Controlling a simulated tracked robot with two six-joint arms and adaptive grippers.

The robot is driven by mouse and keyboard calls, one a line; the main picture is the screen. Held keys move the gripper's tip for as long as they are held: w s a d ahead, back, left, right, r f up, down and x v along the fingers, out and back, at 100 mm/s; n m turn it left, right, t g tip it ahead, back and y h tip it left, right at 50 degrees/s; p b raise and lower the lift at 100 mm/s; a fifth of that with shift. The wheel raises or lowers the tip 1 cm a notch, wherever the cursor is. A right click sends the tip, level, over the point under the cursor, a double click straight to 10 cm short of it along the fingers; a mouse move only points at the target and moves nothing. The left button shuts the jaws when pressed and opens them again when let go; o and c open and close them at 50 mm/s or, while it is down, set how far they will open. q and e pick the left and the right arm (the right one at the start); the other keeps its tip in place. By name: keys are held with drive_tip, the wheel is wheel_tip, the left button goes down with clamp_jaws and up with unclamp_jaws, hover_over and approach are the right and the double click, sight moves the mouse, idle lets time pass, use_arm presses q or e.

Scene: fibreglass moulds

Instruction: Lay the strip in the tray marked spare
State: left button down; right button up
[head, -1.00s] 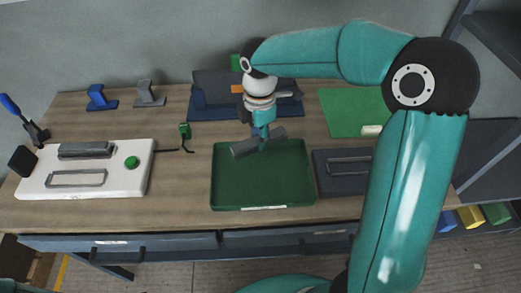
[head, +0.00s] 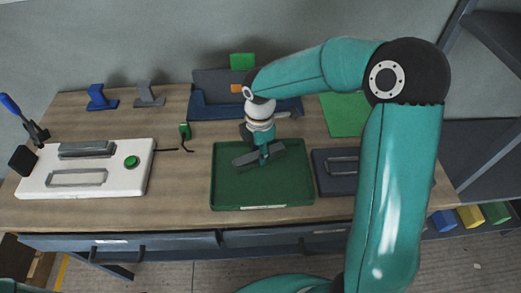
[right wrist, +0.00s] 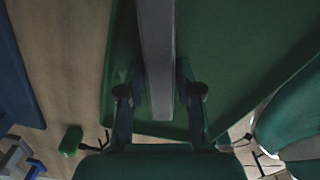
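A grey strip (head: 275,151) is held across the back part of a green tray (head: 240,194). My right gripper (head: 263,157) is shut on the strip near its middle. The right wrist view shows the strip (right wrist: 157,50) between the two fingers of my right gripper (right wrist: 158,82), with the tray's green floor (right wrist: 230,60) below. I cannot tell whether the strip touches the tray floor. The tray has a small white label on its front edge, too small to read. My left gripper is out of view.
A dark panel with a handle-like frame (head: 338,168) lies right of the tray. A white unit with a green button (head: 120,177) is at left. A blue holder (head: 210,108) stands behind the tray, and a green mat (head: 342,118) lies at back right.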

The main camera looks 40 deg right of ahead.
drive_tip(key=shift+o, duration=1.4)
drive_tip(key=shift+r, duration=0.1)
wheel_tip(320, 180, up, 12)
